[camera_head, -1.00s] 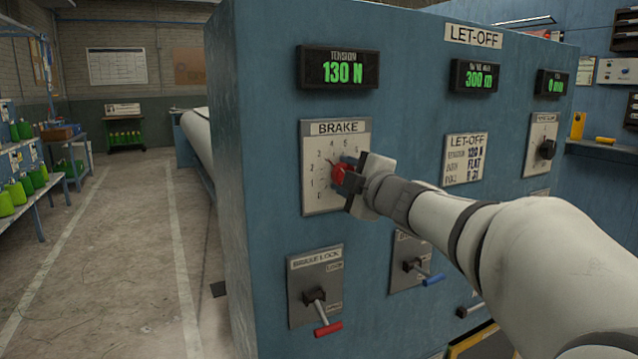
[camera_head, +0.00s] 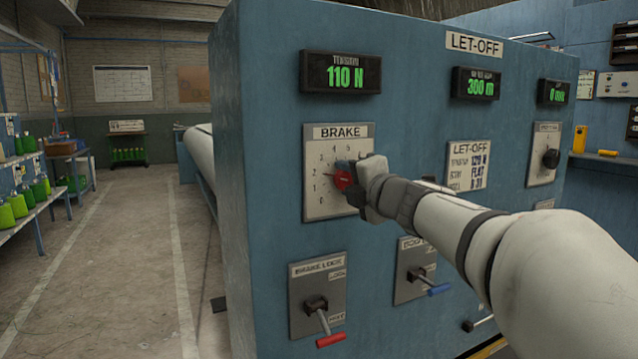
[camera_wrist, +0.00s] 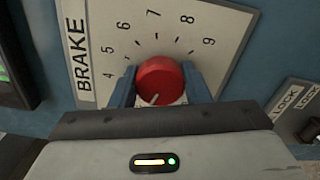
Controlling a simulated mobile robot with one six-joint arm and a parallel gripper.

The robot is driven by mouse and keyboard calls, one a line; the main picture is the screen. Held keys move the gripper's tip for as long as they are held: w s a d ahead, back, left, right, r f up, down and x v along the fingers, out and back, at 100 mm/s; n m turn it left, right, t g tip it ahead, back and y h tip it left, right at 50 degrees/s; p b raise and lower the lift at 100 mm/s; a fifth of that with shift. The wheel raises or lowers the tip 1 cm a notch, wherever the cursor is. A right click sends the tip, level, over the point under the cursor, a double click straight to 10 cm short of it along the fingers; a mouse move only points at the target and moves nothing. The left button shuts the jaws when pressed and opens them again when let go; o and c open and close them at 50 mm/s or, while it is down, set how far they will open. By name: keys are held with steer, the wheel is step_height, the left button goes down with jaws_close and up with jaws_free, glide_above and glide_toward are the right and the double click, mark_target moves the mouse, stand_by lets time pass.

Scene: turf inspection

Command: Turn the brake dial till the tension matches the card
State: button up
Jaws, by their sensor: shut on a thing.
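The red brake dial (camera_head: 341,180) sits on the white BRAKE plate (camera_head: 315,205), which has a numbered scale. My gripper (camera_head: 351,175) is shut on the dial. In the wrist view the dial (camera_wrist: 160,82) is between the two blue fingers, with its pale mark toward the bottom, partly close to the gripper body. The low numbers of the scale are hidden there. The tension display (camera_head: 341,74) reads 110 N in green. The LET-OFF card (camera_head: 469,165) to the right has a tension line that looks like 120 N; its small print is blurred.
Below the dial are the brake lock lever (camera_head: 328,338) with a red handle and another lever (camera_head: 438,289) with a blue handle. A black knob (camera_head: 551,158) is at the right. The aisle (camera_head: 130,250) at left is clear.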

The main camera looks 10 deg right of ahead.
steer(key=shift+f, duration=0.15)
steer(key=o, duration=1)
steer(key=shift+c, duration=0.2)
steer(key=shift+s, duration=0.1)
steer(key=p+v, duration=0.1)
steer(key=v, duration=0.6)
steer(key=shift+s+d+p, duration=0.15)
steer(key=shift+s+p, duration=0.15)
